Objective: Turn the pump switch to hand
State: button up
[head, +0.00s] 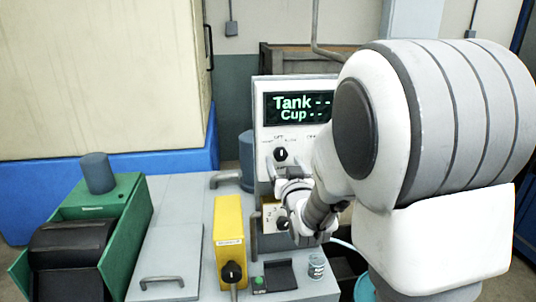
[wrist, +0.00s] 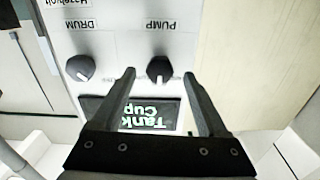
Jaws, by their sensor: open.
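The pump switch (wrist: 159,68) is a round black knob on the white control panel (wrist: 120,45), with the word PUMP printed beside it. The wrist view shows it upside down, and a pale mark on the knob seems to face the display. In the head view the knob (head: 280,155) sits under the left part of the display. My gripper (wrist: 159,73) is open. Its two fingertips show on either side of the pump switch, apart from it in the picture; how deep they reach I cannot tell. In the head view my arm hides the panel's right part.
The drum switch (wrist: 80,68), a similar black knob, sits beside the pump switch. The display (head: 297,107) reads Tank and Cup. A yellow box (head: 229,230) with a black knob, a green machine (head: 125,205) and a small jar (head: 316,266) stand on the bench below.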

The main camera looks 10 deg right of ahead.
aim_at(281, 157)
jog(key=shift+w, duration=1.55)
grip_shut()
